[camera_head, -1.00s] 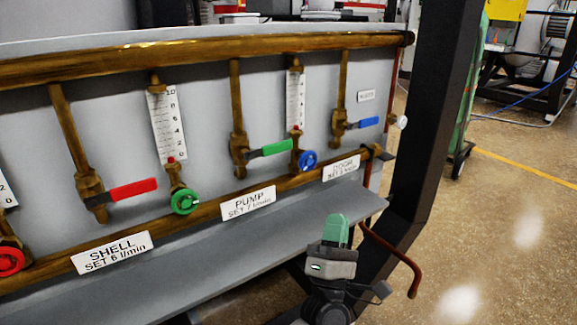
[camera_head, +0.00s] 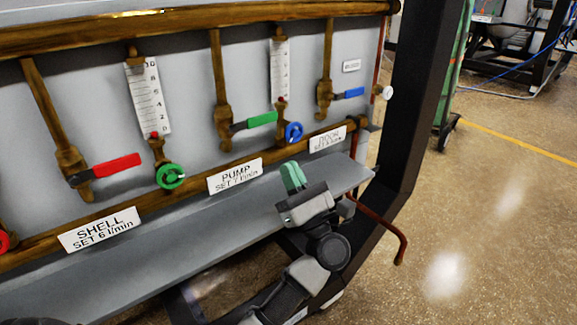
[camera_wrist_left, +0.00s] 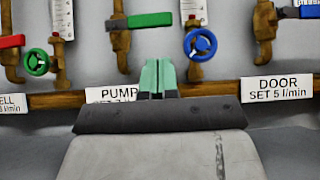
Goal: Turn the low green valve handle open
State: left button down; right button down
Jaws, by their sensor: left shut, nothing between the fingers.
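The green valve handle (camera_head: 262,119) is a flat lever on the brass valve above the PUMP label, pointing right and slightly up. It also shows in the left wrist view (camera_wrist_left: 151,19), near the top, level there. My left gripper (camera_head: 292,176) is shut and empty, its green fingers pointing up over the grey shelf, below and to the right of the handle. In the left wrist view the fingers (camera_wrist_left: 158,76) sit below the handle, apart from it. My right gripper is not in view.
A blue round knob (camera_head: 294,132) is just right of the green handle. A green round knob (camera_head: 170,175) and a red lever (camera_head: 116,165) are to the left, a blue lever (camera_head: 348,92) to the right. The grey shelf (camera_head: 180,238) runs below the lower pipe.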

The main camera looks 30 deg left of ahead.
aim_at(273, 114)
pick_arm(q)
jog(key=x, duration=0.7)
jog(key=shift+a+r, duration=0.25)
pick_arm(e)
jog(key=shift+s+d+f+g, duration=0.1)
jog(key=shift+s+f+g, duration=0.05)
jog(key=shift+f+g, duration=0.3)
